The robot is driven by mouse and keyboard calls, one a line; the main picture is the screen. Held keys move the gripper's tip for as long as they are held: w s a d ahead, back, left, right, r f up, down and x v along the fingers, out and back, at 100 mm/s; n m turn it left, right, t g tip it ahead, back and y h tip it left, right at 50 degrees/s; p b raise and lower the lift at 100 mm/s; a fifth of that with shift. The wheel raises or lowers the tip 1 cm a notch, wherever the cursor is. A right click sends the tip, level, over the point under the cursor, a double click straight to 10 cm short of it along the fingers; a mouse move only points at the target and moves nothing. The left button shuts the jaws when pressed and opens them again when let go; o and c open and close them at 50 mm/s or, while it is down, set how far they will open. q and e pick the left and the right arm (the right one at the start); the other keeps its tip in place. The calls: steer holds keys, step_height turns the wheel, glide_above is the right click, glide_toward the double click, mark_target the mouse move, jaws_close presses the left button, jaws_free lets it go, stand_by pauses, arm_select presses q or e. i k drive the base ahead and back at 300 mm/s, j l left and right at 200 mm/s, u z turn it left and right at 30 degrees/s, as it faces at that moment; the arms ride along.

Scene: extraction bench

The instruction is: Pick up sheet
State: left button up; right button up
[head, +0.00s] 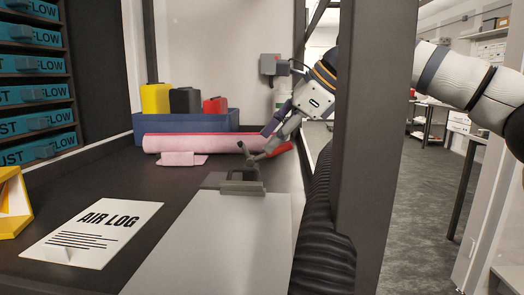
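A white printed sheet headed "AIR LOG" (92,232) lies on the dark bench at the lower left, with a small raised white tab near its front edge. A large plain light grey panel (215,245) lies to its right, with a dark grey clamp-like fixture (243,186) at its far end. My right gripper (262,150) reaches in from the right, pointing down and left, just above and behind the fixture. Its fingertips overlap dark parts there, so I cannot tell whether it is open or touches anything. My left gripper is out of view.
A pink roll (215,143) lies across the bench behind the fixture, before a blue bin (225,121) with yellow, black and red containers. A yellow-and-white holder (12,203) stands at left. A dark upright post (370,150) stands in front of my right arm.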

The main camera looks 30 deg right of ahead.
mark_target(91, 238)
steer(key=k+l, duration=0.75)
steer(key=k, duration=0.1)
